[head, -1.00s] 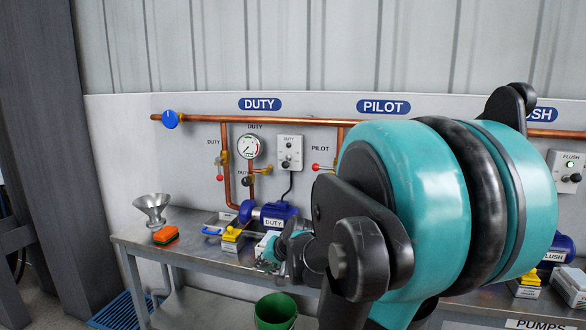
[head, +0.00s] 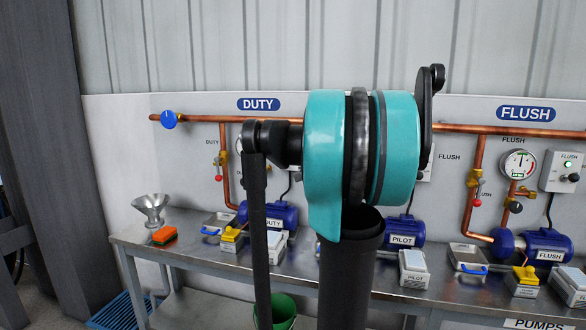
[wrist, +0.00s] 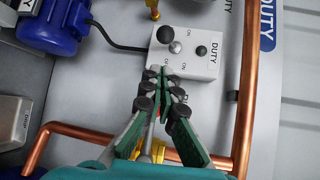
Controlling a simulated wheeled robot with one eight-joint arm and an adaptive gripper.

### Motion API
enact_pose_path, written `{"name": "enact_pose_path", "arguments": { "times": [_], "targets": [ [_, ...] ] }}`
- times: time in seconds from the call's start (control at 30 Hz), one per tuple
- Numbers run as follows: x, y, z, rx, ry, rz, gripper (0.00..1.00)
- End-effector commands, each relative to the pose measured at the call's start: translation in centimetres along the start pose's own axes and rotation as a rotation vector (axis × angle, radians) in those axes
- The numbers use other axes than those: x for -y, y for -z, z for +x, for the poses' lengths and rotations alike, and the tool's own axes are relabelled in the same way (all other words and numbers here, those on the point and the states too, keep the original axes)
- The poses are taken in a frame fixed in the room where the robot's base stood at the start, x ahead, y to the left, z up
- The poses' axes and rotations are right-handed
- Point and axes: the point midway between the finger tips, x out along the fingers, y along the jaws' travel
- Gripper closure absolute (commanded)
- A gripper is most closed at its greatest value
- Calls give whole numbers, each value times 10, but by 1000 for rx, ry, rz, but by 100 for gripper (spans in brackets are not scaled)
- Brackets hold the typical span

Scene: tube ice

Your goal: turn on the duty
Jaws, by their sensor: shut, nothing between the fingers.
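The grey DUTY switch box (wrist: 187,50) shows sideways in the wrist view, with a black-knobbed lever (wrist: 166,35) and a dark green lamp (wrist: 200,51) that looks unlit. My gripper (wrist: 163,72) is shut and empty, its tips at the box's lower edge in the picture, below the lever. I cannot tell whether the tips touch the box. In the head view my arm hides the DUTY box and my gripper. The blue DUTY sign (head: 258,104) and part of the blue DUTY pump (head: 284,213) show there.
Copper pipes (wrist: 246,95) run close beside and below the gripper in the wrist view. Trays, yellow-topped boxes and a funnel (head: 151,207) stand on the metal bench (head: 190,255).

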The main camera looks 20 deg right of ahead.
Motion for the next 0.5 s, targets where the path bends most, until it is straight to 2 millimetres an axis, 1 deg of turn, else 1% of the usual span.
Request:
{"name": "enact_pose_path", "arguments": {
  "times": [0.13, 0.23, 0.5],
  "targets": [
    [0, -1, 4, 1, -1, -1, 100],
    [0, -1, 14, 2, -1, -1, 100],
    [-1, -1, 58, 3, -2, -2, 100]
  ]
}}
